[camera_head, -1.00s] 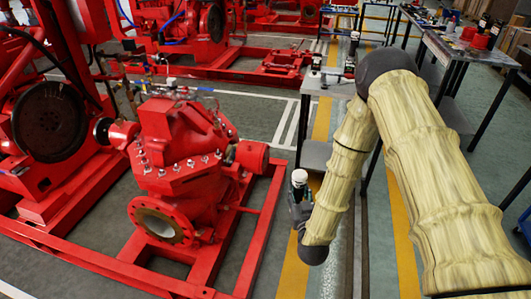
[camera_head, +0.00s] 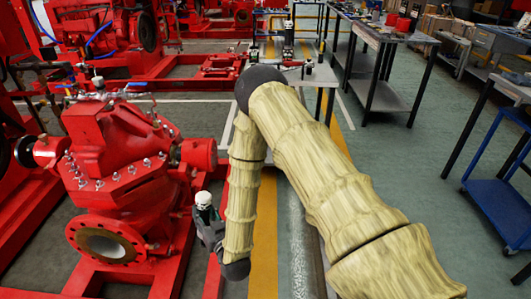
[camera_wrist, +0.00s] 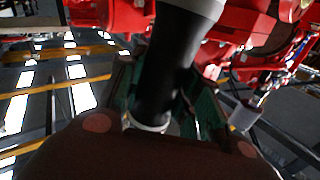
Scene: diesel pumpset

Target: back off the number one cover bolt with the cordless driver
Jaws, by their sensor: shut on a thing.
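My gripper (camera_head: 210,234) is at the end of my arm in the head view, to the right of the red pump (camera_head: 120,150). It is shut on the cordless driver (camera_head: 204,205), which shows a white end and dark body. In the wrist view the driver (camera_wrist: 165,75) is a black cylinder between the green-sided fingers, with a pale ring at its lower end. The cover bolts (camera_head: 118,176) are several small silvery heads along the pump's casing flange. I cannot tell which is number one. The driver is apart from them.
The red base frame (camera_head: 190,262) surrounds the pump. A small table (camera_head: 318,75) stands beyond my arm, and a longer workbench (camera_head: 385,38) farther back. A blue trolley (camera_head: 500,205) stands at the right. The green floor (camera_head: 400,160) between is clear.

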